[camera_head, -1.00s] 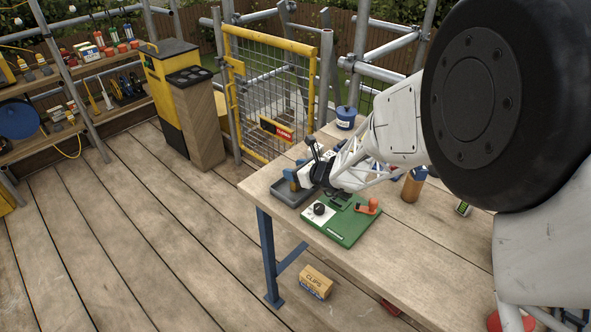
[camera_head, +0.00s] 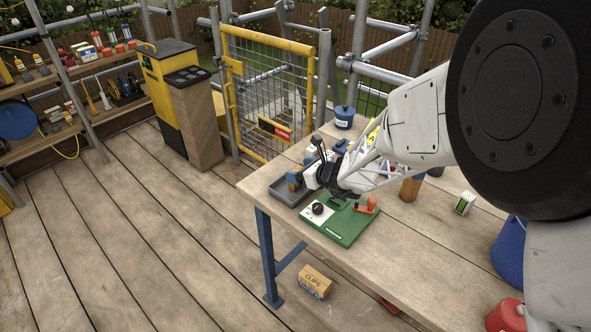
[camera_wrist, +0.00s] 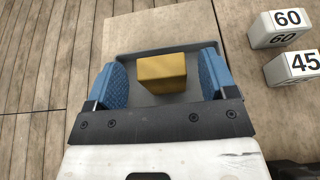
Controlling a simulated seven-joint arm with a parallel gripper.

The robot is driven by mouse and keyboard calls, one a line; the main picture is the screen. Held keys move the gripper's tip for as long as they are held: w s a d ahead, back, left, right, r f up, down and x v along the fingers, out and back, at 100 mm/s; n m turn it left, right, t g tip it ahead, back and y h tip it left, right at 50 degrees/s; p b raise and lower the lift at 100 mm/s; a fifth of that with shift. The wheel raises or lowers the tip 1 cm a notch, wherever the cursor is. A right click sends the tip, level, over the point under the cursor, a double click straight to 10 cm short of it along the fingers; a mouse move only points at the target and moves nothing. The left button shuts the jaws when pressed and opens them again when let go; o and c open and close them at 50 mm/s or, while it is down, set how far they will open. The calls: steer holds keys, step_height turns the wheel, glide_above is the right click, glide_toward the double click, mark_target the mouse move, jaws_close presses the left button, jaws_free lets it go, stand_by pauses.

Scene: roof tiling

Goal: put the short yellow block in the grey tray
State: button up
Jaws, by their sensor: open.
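The short yellow block (camera_wrist: 162,72) sits over the floor of the grey tray (camera_wrist: 148,103) in the wrist view, between my two blue fingers. A gap shows on each side of it, so my gripper (camera_wrist: 164,78) is open around it and does not grip it. In the head view my gripper (camera_head: 296,181) is low over the grey tray (camera_head: 285,194) at the table's left corner. There the fingers and wrist mostly hide the block. Whether the block's underside rests flat on the tray is hidden.
White angle blocks marked 60 (camera_wrist: 279,29) and 45 (camera_wrist: 293,67) stand right of the tray. A green board (camera_head: 344,223) with a black knob and orange handle lies beside it in the head view. A blue pot (camera_head: 344,118) stands behind. The table's edge is close to the tray.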

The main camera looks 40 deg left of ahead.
steer(key=v, duration=0.9)
stand_by(0.5)
stand_by(0.4)
steer(key=s+d+r+n+h, duration=0.2)
steer(key=d+r+n, duration=0.45)
steer(key=d, duration=0.75)
steer(key=s+d+r+n+h, duration=0.15)
steer(key=d+r+n, duration=0.25)
steer(key=d+r, duration=0.75)
steer(key=s+d+n+t+h, duration=0.1)
steer(key=s+d, duration=0.4)
steer(key=d, duration=0.6)
steer(key=s+d+r+n+h, duration=0.1)
steer(key=s+d+n+h, duration=0.3)
steer(key=d, duration=0.7)
steer(key=s+d+n+t+h, duration=0.1)
steer(key=s+d+h, duration=0.4)
steer(key=d, duration=0.6)
steer(key=shift+s+d+r+n+t, duration=0.25)
steer(key=shift+s+n, duration=0.4)
steer(key=shift+s, duration=0.6)
